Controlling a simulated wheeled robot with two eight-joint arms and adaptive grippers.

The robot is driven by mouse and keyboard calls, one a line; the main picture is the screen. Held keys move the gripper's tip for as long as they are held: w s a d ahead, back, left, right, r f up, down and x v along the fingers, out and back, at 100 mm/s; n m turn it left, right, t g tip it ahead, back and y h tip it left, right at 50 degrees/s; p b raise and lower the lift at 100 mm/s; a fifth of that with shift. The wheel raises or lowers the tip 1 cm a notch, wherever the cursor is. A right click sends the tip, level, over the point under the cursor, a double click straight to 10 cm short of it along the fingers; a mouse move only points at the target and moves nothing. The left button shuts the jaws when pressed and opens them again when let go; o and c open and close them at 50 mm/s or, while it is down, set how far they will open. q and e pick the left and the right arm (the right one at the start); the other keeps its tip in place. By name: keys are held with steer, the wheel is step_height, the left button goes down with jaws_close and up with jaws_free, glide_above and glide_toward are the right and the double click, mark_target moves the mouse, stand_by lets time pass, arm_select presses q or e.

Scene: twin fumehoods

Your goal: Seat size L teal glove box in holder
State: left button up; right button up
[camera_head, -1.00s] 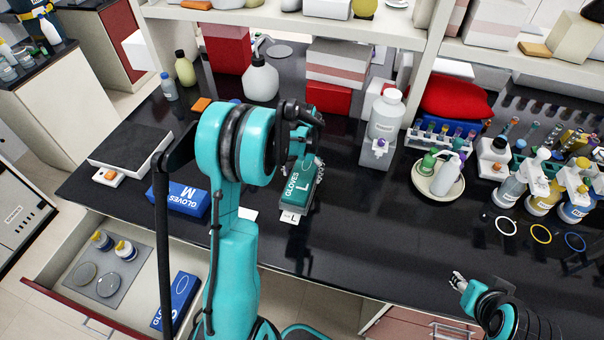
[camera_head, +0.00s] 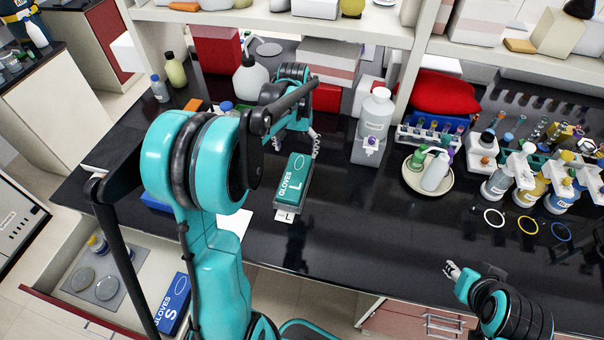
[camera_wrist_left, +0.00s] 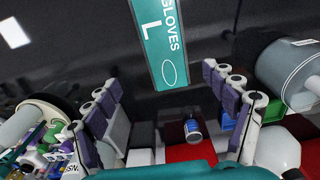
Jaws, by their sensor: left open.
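The teal size L glove box (camera_head: 294,175) lies flat on the dark bench, lettering up. A small white card marked L (camera_head: 286,215) shows at its near end. The holder's body is hard to make out against the dark bench, so I cannot tell how fully the box sits in it. My left gripper (camera_head: 296,139) is open and empty just beyond the box's far end. In the left wrist view the box (camera_wrist_left: 158,42) lies ahead of the spread fingers (camera_wrist_left: 170,90), apart from them. My right gripper (camera_head: 452,270) hangs near the front edge; its opening is unclear.
A blue S glove box (camera_head: 172,303) lies in the open drawer at lower left. My left arm hides most of a blue box (camera_head: 156,203). A large white bottle (camera_head: 374,125) and a round plate (camera_head: 408,180) stand right of the L box. The bench front right of it is clear.

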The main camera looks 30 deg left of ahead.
arm_select(q)
steer(key=s+d+r+m+t, duration=0.1)
steer(key=s+d+r+t, duration=0.1)
steer(key=s+d, duration=0.5)
steer(key=s+d+r+m+t, duration=0.1)
steer(key=s+d+r+t, duration=0.1)
steer(key=s+d+t, duration=0.2)
steer(key=s+d, duration=0.3)
steer(key=s, duration=0.4)
steer(key=shift+s+d+r+m+t, duration=0.2)
steer(key=shift+d+r+m+t, duration=0.1)
steer(key=shift+r+t, duration=0.1)
